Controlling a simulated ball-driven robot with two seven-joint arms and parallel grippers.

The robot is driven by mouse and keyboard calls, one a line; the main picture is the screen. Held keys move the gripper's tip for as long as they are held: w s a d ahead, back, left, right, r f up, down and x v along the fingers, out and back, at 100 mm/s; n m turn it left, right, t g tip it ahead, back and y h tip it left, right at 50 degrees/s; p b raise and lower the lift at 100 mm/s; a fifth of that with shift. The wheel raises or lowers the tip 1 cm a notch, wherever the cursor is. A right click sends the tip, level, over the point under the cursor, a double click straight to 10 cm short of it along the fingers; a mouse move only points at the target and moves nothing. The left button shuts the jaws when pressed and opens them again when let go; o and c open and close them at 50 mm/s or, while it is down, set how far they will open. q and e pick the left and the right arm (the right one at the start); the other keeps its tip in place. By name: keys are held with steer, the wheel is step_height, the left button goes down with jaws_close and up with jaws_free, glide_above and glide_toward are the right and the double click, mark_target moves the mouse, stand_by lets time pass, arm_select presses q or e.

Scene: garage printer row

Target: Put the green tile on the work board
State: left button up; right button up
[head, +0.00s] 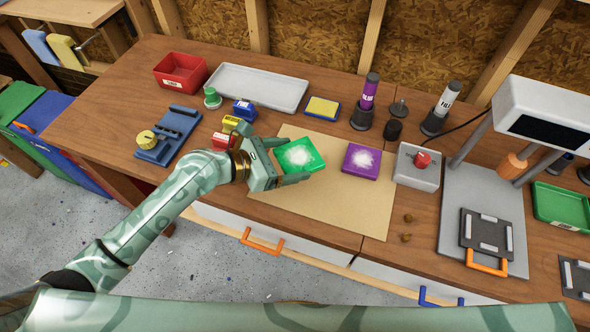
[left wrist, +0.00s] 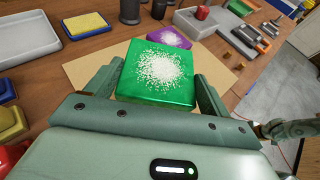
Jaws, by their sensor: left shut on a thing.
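The green tile (head: 317,163), square with a patch of white powder on top, is between the fingers of my left gripper (head: 293,165), which is shut on it. In the left wrist view the green tile (left wrist: 183,92) sits between both fingers (left wrist: 155,85). The tan work board (head: 350,212) lies flat on the bench; the tile is over its left part. I cannot tell whether the tile touches it. A purple tile (head: 349,168), also powdered white, lies on the board to the right. My right gripper is not visible.
Small red, yellow and blue blocks stand left of the board, near a blue jig (head: 172,133). A grey box with a red knob (head: 416,177) stands at the board's right edge. Bottles (head: 366,100) and a grey tray (head: 258,87) are behind. The board's front part is clear.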

mark_target(292, 159)
arm_select(q)
steer(key=w+f, duration=0.1)
steer(key=w+f+b, duration=0.1)
steer(key=f, duration=0.1)
steer(key=w+f+b, duration=0.1)
steer(key=shift+d+f, duration=0.15)
steer(key=shift+d, duration=0.25)
steer(key=f, duration=0.1)
steer(key=f+b, duration=0.2)
steer(key=shift+w+d+f, duration=0.1)
steer(key=shift+w+f, duration=0.15)
steer(key=shift+f, duration=0.1)
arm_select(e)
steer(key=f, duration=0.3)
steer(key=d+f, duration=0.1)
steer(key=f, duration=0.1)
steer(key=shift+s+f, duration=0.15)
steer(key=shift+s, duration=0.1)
arm_select(q)
steer(key=shift+r, duration=0.1)
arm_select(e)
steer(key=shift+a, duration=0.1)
arm_select(q)
steer(key=o, duration=0.9)
steer(key=shift+o, duration=0.2)
